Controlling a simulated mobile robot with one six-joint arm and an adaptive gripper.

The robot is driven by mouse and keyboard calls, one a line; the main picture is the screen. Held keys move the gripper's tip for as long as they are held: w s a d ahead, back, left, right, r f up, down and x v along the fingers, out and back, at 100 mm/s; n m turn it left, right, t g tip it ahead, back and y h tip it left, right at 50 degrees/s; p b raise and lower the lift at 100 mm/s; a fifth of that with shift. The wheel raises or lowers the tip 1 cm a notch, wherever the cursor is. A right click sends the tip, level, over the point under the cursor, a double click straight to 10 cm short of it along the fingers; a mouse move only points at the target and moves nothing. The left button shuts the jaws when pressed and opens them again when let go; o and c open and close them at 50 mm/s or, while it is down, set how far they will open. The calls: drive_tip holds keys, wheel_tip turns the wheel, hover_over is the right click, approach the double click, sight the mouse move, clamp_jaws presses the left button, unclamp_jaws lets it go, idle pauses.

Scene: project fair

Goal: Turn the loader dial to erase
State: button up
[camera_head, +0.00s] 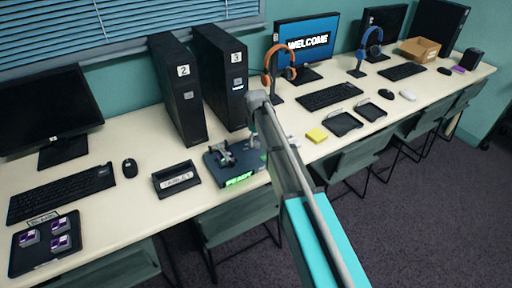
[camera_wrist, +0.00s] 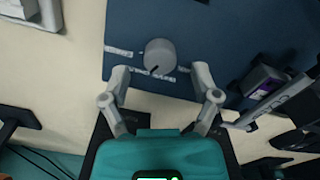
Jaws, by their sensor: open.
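The loader (camera_head: 240,174) is a dark blue-grey box on the table in the head view, with a lit green display on its front. In the wrist view its dark blue top (camera_wrist: 205,25) carries a round grey dial (camera_wrist: 160,55). A dark pointer mark on the dial points down and slightly left in the picture. Small pale label strips (camera_wrist: 118,51) lie around the dial, their words too small to read. The head view mostly hides my fingers.
A purple-labelled cartridge (camera_wrist: 262,80) sits in a dark holder near the dial. A black labelled tray (camera_head: 176,180) stands left of the loader. Two black towers (camera_head: 178,95) stand behind. Three purple-and-grey cartridges lie on a mat (camera_head: 25,262) at far left.

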drive_tip(key=shift+f+b, duration=0.7)
drive_tip(key=shift+f, duration=0.25)
clamp_jaws()
